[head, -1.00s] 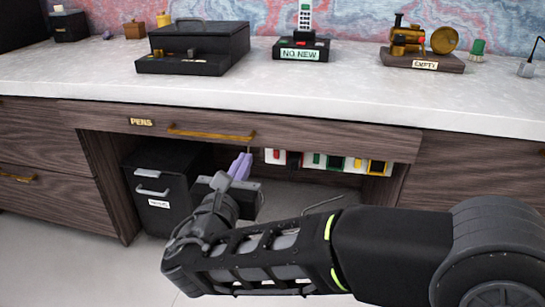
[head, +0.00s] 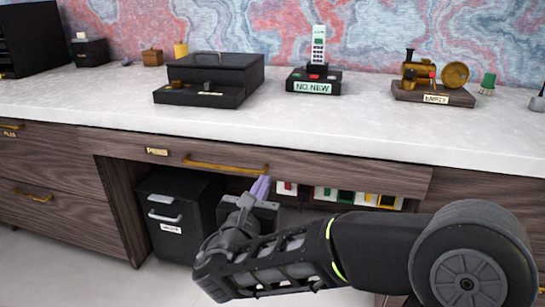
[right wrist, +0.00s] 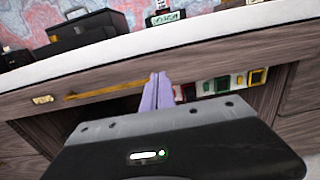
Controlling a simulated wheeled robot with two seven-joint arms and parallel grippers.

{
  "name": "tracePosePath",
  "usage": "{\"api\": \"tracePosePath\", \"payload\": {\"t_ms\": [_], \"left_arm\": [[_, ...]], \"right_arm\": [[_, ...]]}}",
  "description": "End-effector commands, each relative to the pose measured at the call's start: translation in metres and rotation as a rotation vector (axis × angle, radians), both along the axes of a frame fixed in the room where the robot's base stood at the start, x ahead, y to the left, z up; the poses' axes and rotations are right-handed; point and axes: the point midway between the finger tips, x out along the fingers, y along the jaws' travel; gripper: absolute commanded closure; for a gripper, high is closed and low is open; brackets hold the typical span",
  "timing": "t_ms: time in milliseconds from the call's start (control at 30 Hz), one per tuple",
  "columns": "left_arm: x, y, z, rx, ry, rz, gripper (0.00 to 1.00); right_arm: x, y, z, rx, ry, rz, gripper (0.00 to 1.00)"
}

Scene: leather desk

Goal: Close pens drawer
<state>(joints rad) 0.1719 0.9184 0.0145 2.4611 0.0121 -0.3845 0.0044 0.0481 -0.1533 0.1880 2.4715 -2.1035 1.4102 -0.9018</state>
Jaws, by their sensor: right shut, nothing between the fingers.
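The pens drawer (head: 350,170) is a wide, dark wood front under the white countertop, with a PENS label (head: 157,152) and a long brass handle (head: 225,165). Any gap between it and the desk is too small to judge. My right gripper (head: 262,186) has its purple fingers shut and empty, just below the right end of the handle. The right wrist view shows the fingertips (right wrist: 160,78) at the drawer front (right wrist: 220,62), right of the handle (right wrist: 105,90); I cannot tell whether they touch. My left gripper is not in view.
A black file cabinet (head: 180,215) stands under the drawer at left. Several coloured switches (head: 345,195) line the space beneath. A black box (head: 210,80), a phone stand (head: 314,80) and a brass engine model (head: 435,80) stand on the countertop (head: 110,105).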

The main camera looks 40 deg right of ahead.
Motion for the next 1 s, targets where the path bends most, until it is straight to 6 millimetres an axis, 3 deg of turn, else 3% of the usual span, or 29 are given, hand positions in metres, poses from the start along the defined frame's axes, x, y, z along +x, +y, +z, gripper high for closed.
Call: {"api": "tracePosePath", "payload": {"t_ms": [33, 133, 300, 500, 1000], "left_arm": [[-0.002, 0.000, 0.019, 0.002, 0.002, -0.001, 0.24], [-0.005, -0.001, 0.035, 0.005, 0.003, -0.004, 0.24], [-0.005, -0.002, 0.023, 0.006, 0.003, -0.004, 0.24], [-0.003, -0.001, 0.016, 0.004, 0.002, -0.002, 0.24], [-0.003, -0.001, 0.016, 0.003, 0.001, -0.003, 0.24]], "right_arm": [[0.005, -0.006, 0.009, 0.001, 0.007, -0.001, 1.00], [0.013, -0.018, 0.009, 0.000, 0.007, -0.001, 1.00], [0.031, -0.047, -0.003, 0.001, -0.001, -0.004, 1.00], [0.046, -0.067, -0.002, 0.001, -0.002, -0.002, 1.00], [0.051, -0.074, 0.000, 0.000, 0.000, 0.000, 1.00]]}}
